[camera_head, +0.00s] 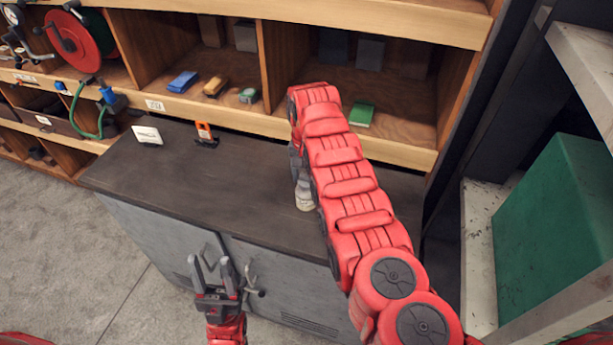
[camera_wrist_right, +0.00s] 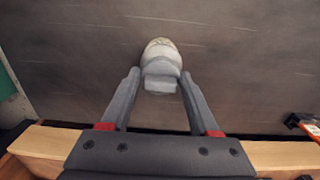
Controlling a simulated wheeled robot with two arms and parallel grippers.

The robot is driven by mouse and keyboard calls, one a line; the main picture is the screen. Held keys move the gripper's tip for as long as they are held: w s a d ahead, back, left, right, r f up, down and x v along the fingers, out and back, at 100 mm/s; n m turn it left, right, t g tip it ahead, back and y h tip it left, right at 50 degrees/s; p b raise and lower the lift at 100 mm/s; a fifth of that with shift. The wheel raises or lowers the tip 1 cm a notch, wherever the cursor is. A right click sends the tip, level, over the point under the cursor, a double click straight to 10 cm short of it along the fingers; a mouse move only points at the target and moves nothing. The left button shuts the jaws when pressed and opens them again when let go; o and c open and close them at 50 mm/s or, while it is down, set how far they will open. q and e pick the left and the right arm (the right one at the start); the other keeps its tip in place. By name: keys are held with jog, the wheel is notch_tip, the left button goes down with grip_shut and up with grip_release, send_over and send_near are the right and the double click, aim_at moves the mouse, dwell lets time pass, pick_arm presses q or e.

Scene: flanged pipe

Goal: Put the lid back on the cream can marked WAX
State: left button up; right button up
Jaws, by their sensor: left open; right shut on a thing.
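The cream can (camera_head: 305,198) stands on the dark bench top, partly hidden behind my right arm in the head view; its WAX marking is not readable. In the right wrist view, my right gripper (camera_wrist_right: 160,76) is shut on the pale grey lid (camera_wrist_right: 161,79). A cream edge of the can (camera_wrist_right: 160,44) shows just beyond the lid. The lid is over or right at the can; I cannot tell whether it touches or is seated. My left gripper (camera_head: 210,268) is open and empty, in front of the cabinet doors.
A white card (camera_head: 147,135) and an orange-and-black item (camera_head: 205,134) lie on the bench (camera_head: 190,180). Shelf compartments behind hold small blocks, a green book-like item (camera_head: 361,113) and a red reel (camera_head: 80,42). A green box (camera_head: 555,220) stands on the right rack. The bench's left part is mostly clear.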

jog(key=shift+f+b, duration=0.1)
jog(key=shift+b, duration=0.25)
dwell(0.6)
jog(key=o, duration=1.4)
jog(key=shift+o, duration=0.2)
jog(key=shift+w+r, duration=0.1)
jog(key=shift+r, duration=3.45)
grip_shut()
